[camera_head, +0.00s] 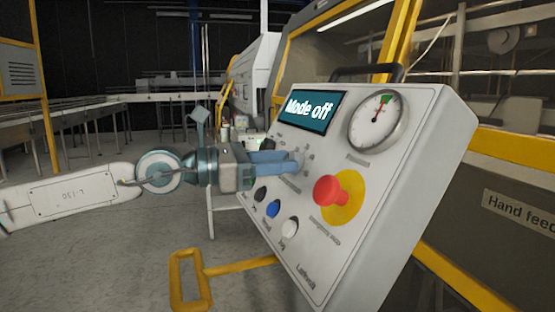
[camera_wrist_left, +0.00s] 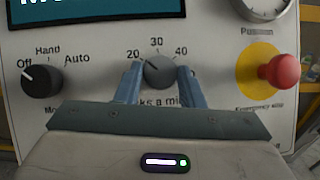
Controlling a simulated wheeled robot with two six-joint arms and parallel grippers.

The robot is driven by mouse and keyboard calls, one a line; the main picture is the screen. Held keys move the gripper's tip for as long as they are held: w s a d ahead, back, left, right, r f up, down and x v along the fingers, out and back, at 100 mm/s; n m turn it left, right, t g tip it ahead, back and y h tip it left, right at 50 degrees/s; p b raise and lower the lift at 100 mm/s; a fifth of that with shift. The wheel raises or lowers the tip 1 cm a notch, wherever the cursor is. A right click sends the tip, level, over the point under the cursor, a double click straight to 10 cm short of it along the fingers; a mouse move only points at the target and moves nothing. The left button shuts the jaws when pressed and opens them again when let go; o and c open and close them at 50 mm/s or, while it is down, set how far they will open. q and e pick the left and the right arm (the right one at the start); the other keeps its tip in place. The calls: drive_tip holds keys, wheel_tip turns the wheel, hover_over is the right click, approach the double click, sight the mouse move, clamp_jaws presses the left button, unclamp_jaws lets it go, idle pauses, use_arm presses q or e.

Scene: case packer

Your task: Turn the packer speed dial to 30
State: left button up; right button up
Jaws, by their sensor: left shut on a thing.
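The packer speed dial (camera_wrist_left: 160,72) is a dark grey round knob on the white control panel, with 20, 30 and 40 printed above it in the left wrist view. My left gripper (camera_wrist_left: 161,75) has its two blue fingers on either side of the knob and is shut on it. I cannot clearly tell which number the dial's mark points to. In the head view my left gripper (camera_head: 298,161) reaches the panel (camera_head: 395,190) from the left and its fingers largely hide the dial. My right gripper is not in view.
A screen (camera_head: 306,110) reads "Mode off". The mode knob (camera_wrist_left: 42,80) points at Off. A red emergency stop button (camera_head: 328,191) on a yellow disc and a round gauge (camera_head: 378,120) sit right of the dial. Blue (camera_head: 272,208) and white (camera_head: 290,227) buttons sit below.

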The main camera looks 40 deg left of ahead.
use_arm(q)
drive_tip(key=shift+w+a+r+m+g+h+p, duration=0.1)
drive_tip(key=shift+m+g+h+p, duration=0.25)
drive_tip(key=shift+m, duration=0.25)
drive_tip(key=shift+r+m+g+h+p, duration=0.15)
drive_tip(key=shift+m+g+p, duration=0.1)
drive_tip(key=shift+m+p, duration=0.3)
drive_tip(key=shift+m, duration=0.45)
drive_tip(key=m+g, duration=0.1)
drive_tip(key=m, duration=0.2)
drive_tip(key=shift+w+g+h+p, duration=0.1)
drive_tip(key=shift+g+h+p, duration=0.2)
drive_tip(key=shift+g+h, duration=0.1)
drive_tip(key=m+g+p, duration=0.1)
drive_tip(key=m+g, duration=0.1)
drive_tip(key=m, duration=0.1)
drive_tip(key=shift+w+a+r+m, duration=0.1)
drive_tip(key=shift+m, duration=0.3)
drive_tip(key=shift+m+g+p, duration=0.3)
drive_tip(key=shift+m, duration=0.6)
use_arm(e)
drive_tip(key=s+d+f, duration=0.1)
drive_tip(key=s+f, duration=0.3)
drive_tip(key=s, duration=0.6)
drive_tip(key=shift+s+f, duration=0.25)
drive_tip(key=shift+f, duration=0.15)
use_arm(q)
drive_tip(key=shift+g, duration=0.3)
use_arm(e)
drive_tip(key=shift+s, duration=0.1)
